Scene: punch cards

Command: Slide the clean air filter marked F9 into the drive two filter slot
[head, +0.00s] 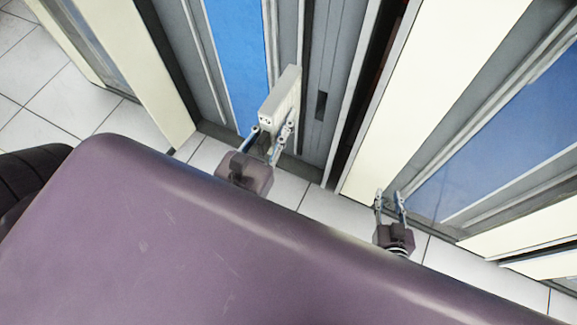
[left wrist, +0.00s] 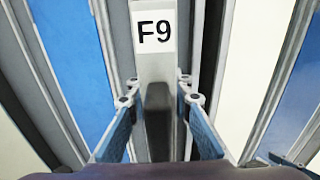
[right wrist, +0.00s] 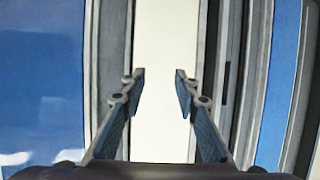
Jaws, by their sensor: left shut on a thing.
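The air filter (head: 283,95) is a pale grey slab held up in front of the cabinets. In the left wrist view its white label (left wrist: 155,31) reads F9. My left gripper (head: 268,136) is shut on its near end, with a finger on each side. My right gripper (head: 389,197) is open and empty, in front of a cream panel. A narrow dark opening (head: 320,105) shows in a grey panel to the right of the filter. It also shows in the right wrist view (right wrist: 227,82). I cannot tell whether it is the drive two filter slot.
Tall cabinets with blue panels (head: 236,50) and cream panels (head: 432,80) stand across the front. Pale floor tiles (head: 325,207) run along their base. The space around my right gripper looks clear. My purple body covers the lower part of the head view.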

